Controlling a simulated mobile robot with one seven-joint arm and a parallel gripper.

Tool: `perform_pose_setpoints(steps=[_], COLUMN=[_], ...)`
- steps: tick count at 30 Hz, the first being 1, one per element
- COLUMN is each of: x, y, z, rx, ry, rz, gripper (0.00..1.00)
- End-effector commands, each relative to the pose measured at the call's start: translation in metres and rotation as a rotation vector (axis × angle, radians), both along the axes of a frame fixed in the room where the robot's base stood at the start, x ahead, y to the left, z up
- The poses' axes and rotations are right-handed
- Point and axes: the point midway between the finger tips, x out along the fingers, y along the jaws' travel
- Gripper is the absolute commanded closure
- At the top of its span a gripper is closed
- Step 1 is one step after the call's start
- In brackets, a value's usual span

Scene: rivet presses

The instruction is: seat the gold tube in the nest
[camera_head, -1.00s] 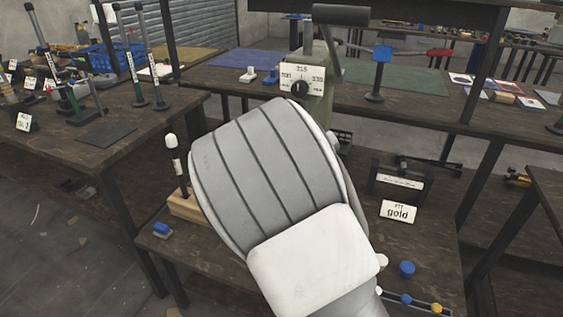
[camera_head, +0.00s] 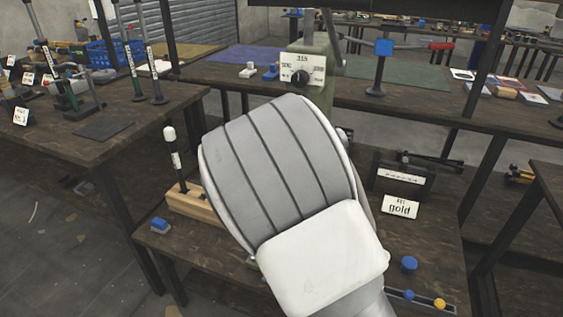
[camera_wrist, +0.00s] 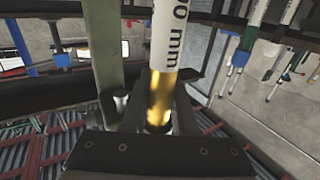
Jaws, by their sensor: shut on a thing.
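In the wrist view a gold tube (camera_wrist: 161,88) stands between the dark fingers of my gripper (camera_wrist: 160,112). The gripper is shut on it. The tube's shiny gold part is at the fingers, and a white part marked "0 mm" runs up beyond the picture's top edge. In the head view my own grey and white arm covers the middle, so the gripper and the tube are hidden there. I cannot make out the nest in either view.
A "gold" card (camera_head: 401,207) and a dark box (camera_head: 400,178) stand right of my arm. A wooden block (camera_head: 187,203) with an upright black-and-white tool is at its left. Blue (camera_head: 409,264) and yellow (camera_head: 440,303) knobs are at front right. A side table (camera_head: 110,135) holds several upright tools.

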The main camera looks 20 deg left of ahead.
Motion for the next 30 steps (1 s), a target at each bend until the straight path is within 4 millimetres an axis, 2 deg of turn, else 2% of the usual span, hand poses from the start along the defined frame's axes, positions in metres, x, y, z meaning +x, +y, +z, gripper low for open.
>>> perform_pose_setpoints(steps=[22,23,28,30], x=[0.000,0.000,0.000,0.000], y=[0.000,0.000,0.000,0.000], z=[-0.019,-0.019,-0.018,-0.018], rx=[0.000,0.000,0.000,0.000], ry=[-0.001,-0.001,-0.001,-0.001], rz=[0.001,0.001,0.001,0.001], gripper=[1.00,0.72,0.41,0.38])
